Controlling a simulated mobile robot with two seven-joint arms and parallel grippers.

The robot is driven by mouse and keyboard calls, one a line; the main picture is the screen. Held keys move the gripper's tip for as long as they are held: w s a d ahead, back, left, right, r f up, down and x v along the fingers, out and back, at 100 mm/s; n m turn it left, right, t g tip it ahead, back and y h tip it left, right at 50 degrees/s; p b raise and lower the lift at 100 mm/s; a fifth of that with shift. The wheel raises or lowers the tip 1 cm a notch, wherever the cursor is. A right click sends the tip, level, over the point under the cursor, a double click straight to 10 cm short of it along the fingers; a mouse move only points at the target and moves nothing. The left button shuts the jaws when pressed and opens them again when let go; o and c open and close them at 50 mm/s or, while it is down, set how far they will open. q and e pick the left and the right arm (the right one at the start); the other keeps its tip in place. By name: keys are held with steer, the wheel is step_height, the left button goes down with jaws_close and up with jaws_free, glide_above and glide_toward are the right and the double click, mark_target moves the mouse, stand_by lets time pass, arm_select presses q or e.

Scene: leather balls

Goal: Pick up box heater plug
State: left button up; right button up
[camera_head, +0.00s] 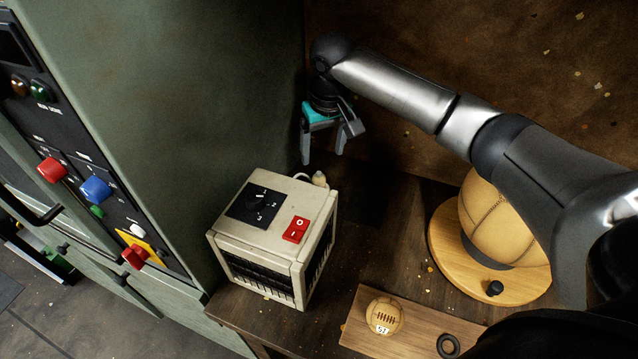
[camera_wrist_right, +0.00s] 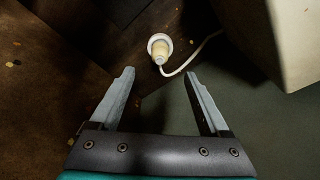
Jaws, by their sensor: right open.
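The box heater (camera_head: 272,236) is a cream cube with a black dial, a red switch and a dark grille, standing on the dark wooden table. Its plug (camera_head: 320,180) is a small cream piece on a white cord behind the heater's back right corner. In the right wrist view the plug (camera_wrist_right: 160,48) lies beyond the fingertips, roughly centred between them, with its cord curving off to the right. My right gripper (camera_head: 322,156) is open and empty, pointing down behind the heater, apart from the plug. My left gripper is not in view.
A green cabinet (camera_head: 180,110) with coloured knobs stands close on the left. To the right are a large leather ball (camera_head: 498,222) on a round wooden base (camera_head: 443,250) and a small ball (camera_head: 384,315) on a board (camera_head: 358,325). Bare table (camera_head: 375,240) lies between.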

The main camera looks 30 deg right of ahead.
mark_target(319, 176)
steer(key=f, duration=0.3)
steer(key=w+f, duration=0.1)
steer(key=f, duration=0.1)
steer(key=shift+f+b, duration=0.2)
steer(key=shift+b, duration=0.2)
steer(key=shift+w+f+b, duration=0.2)
steer(key=shift+f+b, duration=0.05)
steer(key=shift+f, duration=0.75)
steer(key=shift+w+f+b, duration=0.15)
steer(key=shift+f+b, duration=0.15)
steer(key=shift+f, duration=0.7)
steer(key=shift+w+f+b, duration=0.2)
steer(key=shift+f+b, duration=0.05)
steer(key=shift+f, duration=0.75)
jaws_close()
